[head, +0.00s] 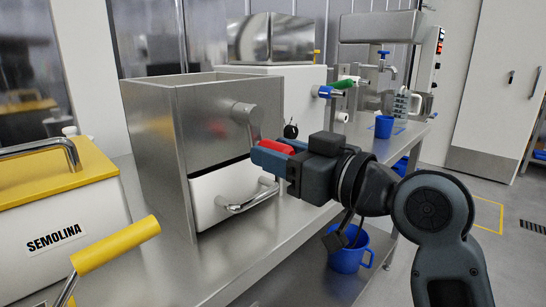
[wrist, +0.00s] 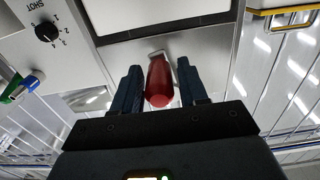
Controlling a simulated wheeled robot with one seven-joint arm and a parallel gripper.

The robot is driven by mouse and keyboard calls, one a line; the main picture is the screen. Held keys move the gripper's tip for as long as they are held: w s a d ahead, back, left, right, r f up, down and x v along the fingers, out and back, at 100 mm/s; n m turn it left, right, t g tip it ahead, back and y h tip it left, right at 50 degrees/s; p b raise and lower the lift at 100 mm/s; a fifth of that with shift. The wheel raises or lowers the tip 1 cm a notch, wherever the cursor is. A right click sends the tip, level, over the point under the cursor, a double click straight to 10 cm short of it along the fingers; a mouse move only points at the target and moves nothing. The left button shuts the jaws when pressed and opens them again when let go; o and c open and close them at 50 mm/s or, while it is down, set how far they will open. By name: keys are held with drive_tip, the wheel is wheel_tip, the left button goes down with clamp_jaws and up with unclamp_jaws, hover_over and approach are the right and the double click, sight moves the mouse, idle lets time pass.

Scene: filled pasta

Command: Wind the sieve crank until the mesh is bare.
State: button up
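The sieve is a tall steel box (head: 150,140) with an open top on the steel bench. Its mesh is hidden inside. A steel crank arm (head: 246,118) comes off its right face and ends in a red crank handle (head: 278,146), also seen in the wrist view (wrist: 158,82). My gripper (head: 268,156) is at the handle, its two blue fingers on either side of it. In the wrist view my gripper (wrist: 160,80) shows narrow gaps between fingers and handle, so it looks open around the handle, not closed on it.
A white drawer (head: 222,192) with a steel pull sits below the crank, close under my gripper. A yellow-lidded semolina bin (head: 50,215) and a yellow handle (head: 115,245) are at left. A machine with a dial (wrist: 46,32) stands behind. A blue jug (head: 345,255) is below the bench.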

drive_tip(key=o, duration=0.4)
drive_tip(key=shift+c, duration=0.2)
drive_tip(key=v, duration=0.9)
drive_tip(key=s+d+f+m+t+h+p, duration=0.25)
drive_tip(key=s+d+f+m+h, duration=0.35)
drive_tip(key=f, duration=0.3)
drive_tip(key=s+d+f+m+t+h+p, duration=0.25)
drive_tip(key=s+d+f+m+h, duration=0.2)
drive_tip(key=s+f, duration=0.35)
drive_tip(key=s+d+r+h+p, duration=0.1)
drive_tip(key=s+d+h+p, duration=0.1)
drive_tip(key=s, duration=1)
drive_tip(key=s+d+g+h+p, duration=0.1)
drive_tip(key=s+d, duration=0.4)
drive_tip(key=s, duration=0.6)
drive_tip(key=shift+s+r+h+p, duration=0.35)
drive_tip(key=shift+s+r+p, duration=0.05)
drive_tip(key=shift+p, duration=0.35)
